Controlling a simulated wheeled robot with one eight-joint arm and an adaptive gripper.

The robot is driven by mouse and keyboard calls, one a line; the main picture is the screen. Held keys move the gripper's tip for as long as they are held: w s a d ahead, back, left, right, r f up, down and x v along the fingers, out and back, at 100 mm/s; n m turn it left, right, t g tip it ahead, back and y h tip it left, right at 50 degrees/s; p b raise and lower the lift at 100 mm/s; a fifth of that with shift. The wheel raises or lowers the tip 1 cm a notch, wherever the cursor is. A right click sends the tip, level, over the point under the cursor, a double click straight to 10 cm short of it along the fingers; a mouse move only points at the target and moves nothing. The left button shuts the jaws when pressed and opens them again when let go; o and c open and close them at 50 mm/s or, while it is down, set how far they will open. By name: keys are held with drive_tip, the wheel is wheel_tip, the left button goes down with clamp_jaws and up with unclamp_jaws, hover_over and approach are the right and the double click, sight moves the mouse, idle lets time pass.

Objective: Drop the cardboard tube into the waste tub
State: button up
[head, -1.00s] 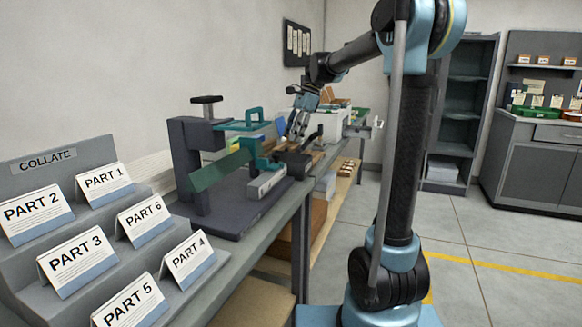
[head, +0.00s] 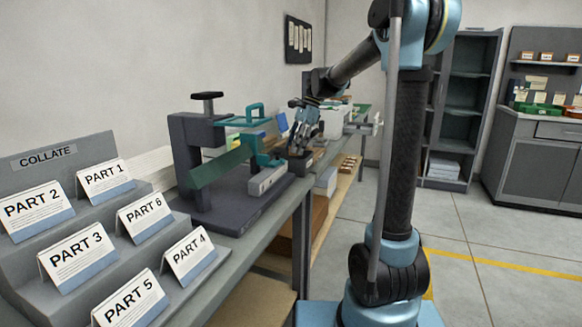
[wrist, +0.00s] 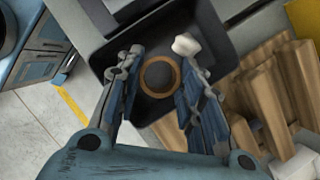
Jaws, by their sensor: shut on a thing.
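The cardboard tube (wrist: 159,76) shows end-on as a brown ring between my gripper's fingers (wrist: 158,88) in the wrist view. My gripper is shut on it. A dark square tub (wrist: 155,38), which looks like the waste tub, lies behind the tube in that view, so the tube is over its opening. A white crumpled piece (wrist: 185,44) is at the tub, near the right finger. In the head view my gripper (head: 301,146) points down over the dark tub (head: 302,166) on the bench; the tube cannot be made out there.
Brown wooden-looking pieces (wrist: 260,90) lie right of the tub in the wrist view. In the head view a dark press with a green guard (head: 220,165) stands in front of the tub. A COLLATE rack (head: 70,215) is at the near left. Open floor lies to the right.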

drive_tip(key=o, duration=0.8)
drive_tip(key=shift+r, duration=0.1)
drive_tip(key=v, duration=1.1)
drive_tip(key=shift+d+r, duration=0.2)
drive_tip(key=shift+r, duration=0.15)
drive_tip(key=s+d+f+n+t+h, duration=0.1)
drive_tip(key=s+d+f+n, duration=0.3)
drive_tip(key=s+f, duration=0.6)
drive_tip(key=s+d+f+n+t+h, duration=0.1)
drive_tip(key=s+d+f+n, duration=0.3)
drive_tip(key=s+d+f, duration=0.3)
drive_tip(key=s+d+f+n+t+h, duration=0.2)
drive_tip(key=s+d+f+n, duration=0.3)
drive_tip(key=s+f, duration=0.8)
drive_tip(key=shift+s+d, duration=0.2)
drive_tip(key=shift+s, duration=0.8)
drive_tip(key=shift+s+d, duration=0.2)
drive_tip(key=shift+s, duration=0.85)
